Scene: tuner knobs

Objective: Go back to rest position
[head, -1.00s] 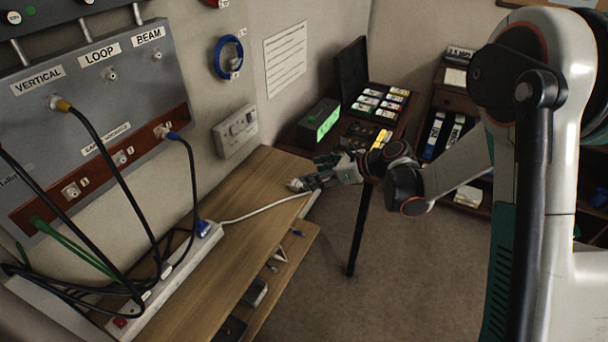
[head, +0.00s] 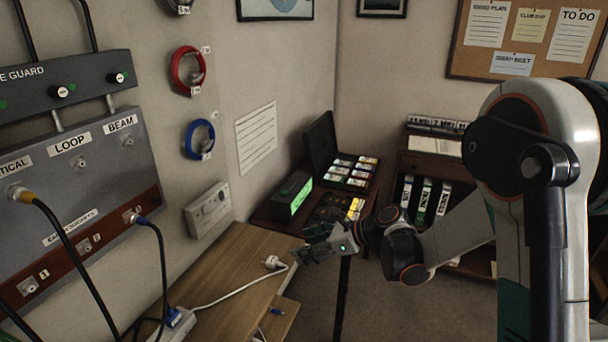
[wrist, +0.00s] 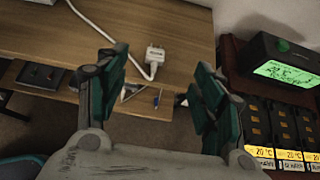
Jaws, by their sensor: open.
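My gripper (head: 318,248) is in the middle of the head view, over the right end of the wooden bench, with my arm reaching in from the right. In the wrist view its two dark green fingers (wrist: 160,78) are spread wide with nothing held between them. A white plug (head: 272,263) on a white cable lies on the bench, to the left of and apart from the fingers. The plug also shows in the wrist view (wrist: 153,57), beyond the gap between the fingers, near the bench edge.
The wooden bench (head: 235,262) runs along the left wall under the grey socket panel (head: 75,175). A dark side table beyond my gripper carries a green-lit display box (head: 291,197) and an open case of cartridges (head: 352,170). A shelf with binders (head: 424,200) stands behind my arm. Carpet is clear below.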

